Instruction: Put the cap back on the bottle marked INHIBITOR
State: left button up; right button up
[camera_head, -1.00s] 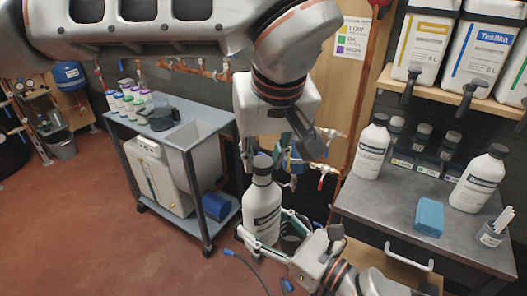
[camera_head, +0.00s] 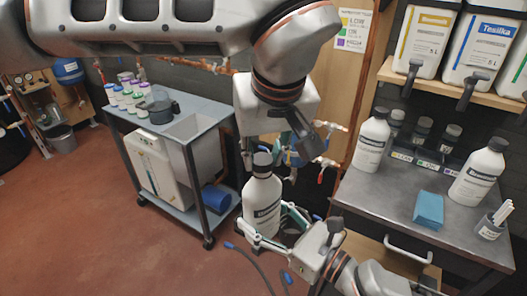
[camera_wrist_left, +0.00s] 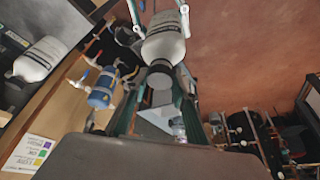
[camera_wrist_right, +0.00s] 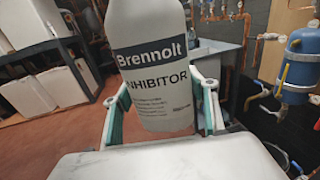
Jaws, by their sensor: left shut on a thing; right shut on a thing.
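The white INHIBITOR bottle (camera_head: 262,203) stands upright in mid-air in front of the cart; its name reads clearly in the right wrist view (camera_wrist_right: 155,85). My right gripper (camera_head: 265,229) is shut around its lower body, one finger on each side. The dark cap (camera_head: 262,160) is at the top of the bottle's neck, upright and in line with it. My left gripper (camera_head: 264,151) comes down from above and is shut on the cap, which shows between its fingers in the left wrist view (camera_wrist_left: 160,74). I cannot tell whether the cap is fully seated.
A bench (camera_head: 385,195) on the right holds white bottles, a blue block (camera_head: 428,210) and a cup of sticks (camera_head: 491,226). A cart (camera_head: 208,160) with small coloured-cap bottles stands at left behind. Pipes and valves (camera_head: 322,160) are close behind my grippers. The red floor at left is clear.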

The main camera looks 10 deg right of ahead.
pick_arm(q)
jog(key=shift+f, duration=0.25)
pick_arm(e)
grip_shut()
pick_arm(q)
jog(key=m+h, duration=0.1)
jog(key=m, duration=0.2)
jog(key=shift+w+a, duration=0.1)
jog(key=shift+a, duration=0.1)
jog(key=m+h, duration=0.1)
jog(key=m, duration=0.3)
jog(key=shift+a+g+h, duration=0.2)
jog(key=shift+g+h, duration=0.1)
jog(key=shift+h, duration=0.1)
jog(key=m, duration=0.3)
jog(key=m+g+h, duration=0.1)
jog(key=m, duration=0.2)
jog(key=shift+w+g, duration=0.15)
jog(key=shift+g, duration=0.15)
jog(key=o, duration=0.7)
jog(key=shift+c, duration=0.2)
